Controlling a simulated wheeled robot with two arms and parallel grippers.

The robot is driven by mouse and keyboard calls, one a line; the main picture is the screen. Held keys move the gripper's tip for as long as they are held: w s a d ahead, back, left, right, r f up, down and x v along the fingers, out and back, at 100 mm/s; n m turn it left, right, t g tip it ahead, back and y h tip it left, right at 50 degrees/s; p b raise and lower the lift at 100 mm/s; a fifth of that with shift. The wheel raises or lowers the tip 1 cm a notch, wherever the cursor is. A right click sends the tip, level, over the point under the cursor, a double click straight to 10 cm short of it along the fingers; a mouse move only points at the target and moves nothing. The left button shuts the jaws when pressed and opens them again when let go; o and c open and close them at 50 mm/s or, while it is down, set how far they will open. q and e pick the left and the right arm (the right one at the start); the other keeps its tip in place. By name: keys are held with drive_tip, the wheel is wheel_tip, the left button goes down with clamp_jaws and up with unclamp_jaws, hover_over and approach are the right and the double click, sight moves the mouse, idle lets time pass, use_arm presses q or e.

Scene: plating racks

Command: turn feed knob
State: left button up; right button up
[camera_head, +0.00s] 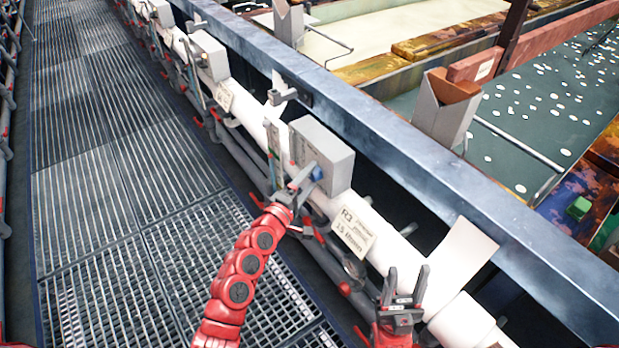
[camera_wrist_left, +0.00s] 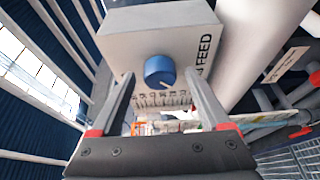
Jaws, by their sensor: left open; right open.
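The feed knob is a blue round dial (camera_wrist_left: 159,72) with a white pointer mark on the face of a grey box (camera_wrist_left: 130,35) lettered "FEED". In the head view the blue knob (camera_head: 316,172) shows on the left face of the grey box (camera_head: 328,150) on the white pipe. My left gripper (camera_head: 306,178) is open at the knob. In the left wrist view its two fingers (camera_wrist_left: 160,88) stand either side of the knob with visible gaps, so it is not gripped. My right gripper (camera_head: 404,286) is open and empty, lower right, by the pipe.
A white pipe (camera_head: 318,199) with an "R3" label (camera_head: 352,230) runs along a blue-grey steel beam (camera_head: 394,149). Similar grey boxes (camera_head: 209,55) sit further up the pipe. A grated walkway (camera_head: 100,150) lies clear at left. Liquid-filled tanks (camera_head: 540,95) lie beyond the beam.

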use_arm(q)
drive_tip(key=shift+w, duration=0.15)
clamp_jaws()
drive_tip(key=m+h+b, duration=0.1)
drive_tip(key=m+b, duration=0.2)
drive_tip(key=b, duration=0.7)
drive_tip(key=f+m+t+h+b, duration=0.1)
drive_tip(key=m+b, duration=0.3)
drive_tip(key=b, duration=0.6)
drive_tip(key=m+h+b, duration=0.1)
drive_tip(key=m+b, duration=0.3)
drive_tip(key=b, duration=0.6)
drive_tip(key=shift+w+f+h, duration=0.1)
drive_tip(key=shift+f+h, duration=0.1)
drive_tip(key=shift+h, duration=0.2)
drive_tip(key=shift+r+m+b, duration=0.25)
drive_tip(key=shift+m+b, duration=0.25)
drive_tip(key=shift+b, duration=0.45)
unclamp_jaws()
